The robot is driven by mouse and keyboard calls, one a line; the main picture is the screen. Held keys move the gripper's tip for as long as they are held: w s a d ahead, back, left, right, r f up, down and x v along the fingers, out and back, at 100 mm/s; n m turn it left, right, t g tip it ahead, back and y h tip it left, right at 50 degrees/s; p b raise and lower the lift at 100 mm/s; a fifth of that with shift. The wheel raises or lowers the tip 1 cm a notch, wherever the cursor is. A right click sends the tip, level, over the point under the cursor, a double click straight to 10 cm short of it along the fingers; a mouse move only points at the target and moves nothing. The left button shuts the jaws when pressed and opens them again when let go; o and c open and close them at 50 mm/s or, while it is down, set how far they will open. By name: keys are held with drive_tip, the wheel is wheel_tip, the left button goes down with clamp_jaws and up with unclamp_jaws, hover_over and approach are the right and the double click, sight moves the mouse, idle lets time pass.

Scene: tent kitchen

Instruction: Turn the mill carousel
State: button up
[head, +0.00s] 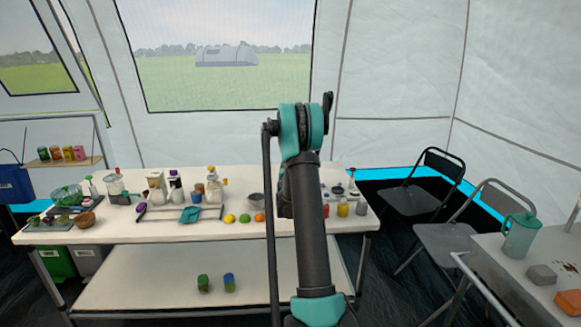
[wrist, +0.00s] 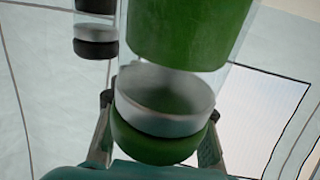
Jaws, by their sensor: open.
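A large mill (wrist: 163,115) fills the middle of the wrist view. It has a green upper part, a clear section, a pale ring and a green end cap. My gripper (wrist: 160,106) is open, with one finger on each side of the pale ring and green cap. I cannot tell whether the fingers touch it. A second mill (wrist: 95,33) with black and pale bands shows at the upper left of the wrist view. The carousel's stand cannot be made out. In the head view my arm hides my gripper and part of the table.
The white table (head: 110,233) holds bottles, jars and a wooden bowl (head: 85,220). A lemon (head: 229,218), a lime (head: 245,218) and an orange fruit (head: 260,217) lie near its front edge.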

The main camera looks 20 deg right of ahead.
drive_tip(key=v, duration=1.2)
drive_tip(key=shift+r, duration=0.1)
